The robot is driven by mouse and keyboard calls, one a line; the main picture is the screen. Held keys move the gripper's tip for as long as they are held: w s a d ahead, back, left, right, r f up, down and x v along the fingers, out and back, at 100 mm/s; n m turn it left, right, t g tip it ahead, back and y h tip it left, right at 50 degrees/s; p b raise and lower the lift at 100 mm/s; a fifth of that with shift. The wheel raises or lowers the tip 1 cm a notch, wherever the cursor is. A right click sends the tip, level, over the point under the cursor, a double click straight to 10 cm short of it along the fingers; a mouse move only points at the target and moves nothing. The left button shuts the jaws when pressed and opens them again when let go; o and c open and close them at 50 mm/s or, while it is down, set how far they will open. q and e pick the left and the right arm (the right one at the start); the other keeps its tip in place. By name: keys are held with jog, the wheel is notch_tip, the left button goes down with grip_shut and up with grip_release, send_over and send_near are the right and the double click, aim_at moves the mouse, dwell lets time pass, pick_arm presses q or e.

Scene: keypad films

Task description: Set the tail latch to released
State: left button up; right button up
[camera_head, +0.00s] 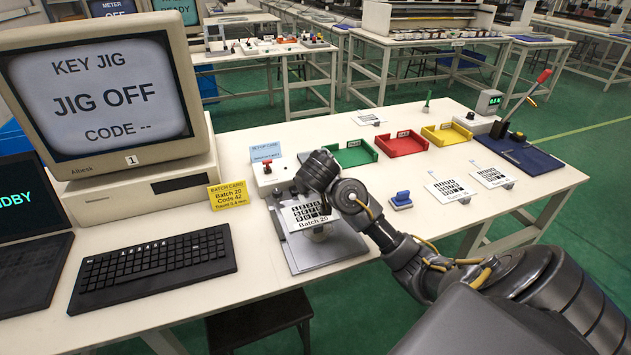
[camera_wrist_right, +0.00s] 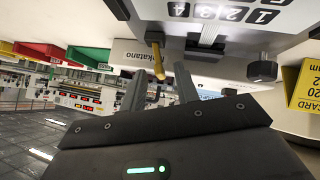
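The grey jig (camera_head: 345,245) stands on the near bench with a keypad film (camera_head: 305,213) marked Batch 20 on it. In the right wrist view, a small yellow lever (camera_wrist_right: 157,58), which may be the tail latch, sticks out from the jig's pale side beside the film (camera_wrist_right: 232,13). My right gripper (camera_wrist_right: 161,80) is open, its two fingers on either side of the lever's end; I cannot tell whether they touch it. In the head view my right wrist covers the jig's far part and hides the lever. My left gripper is not in view.
The monitor (camera_head: 100,95) reads JIG OFF. Green (camera_head: 352,153), red (camera_head: 402,144) and yellow (camera_head: 446,134) trays sit farther right. A blue-handled stamp (camera_head: 402,199) is nearby.

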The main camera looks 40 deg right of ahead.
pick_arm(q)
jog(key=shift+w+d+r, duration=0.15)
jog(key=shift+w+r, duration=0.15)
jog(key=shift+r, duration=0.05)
pick_arm(e)
jog(key=shift+x, duration=1.15)
grip_shut()
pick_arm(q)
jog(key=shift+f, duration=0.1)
pick_arm(e)
jog(key=shift+w+a+f+n+h+b, duration=0.2)
jog(key=shift+a+n+h+b, duration=0.2)
jog(key=shift+h+b, duration=0.5)
jog(key=shift+s, duration=0.1)
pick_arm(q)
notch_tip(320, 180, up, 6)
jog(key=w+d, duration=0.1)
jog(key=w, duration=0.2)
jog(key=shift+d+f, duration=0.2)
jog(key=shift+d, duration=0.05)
pick_arm(e)
grip_release()
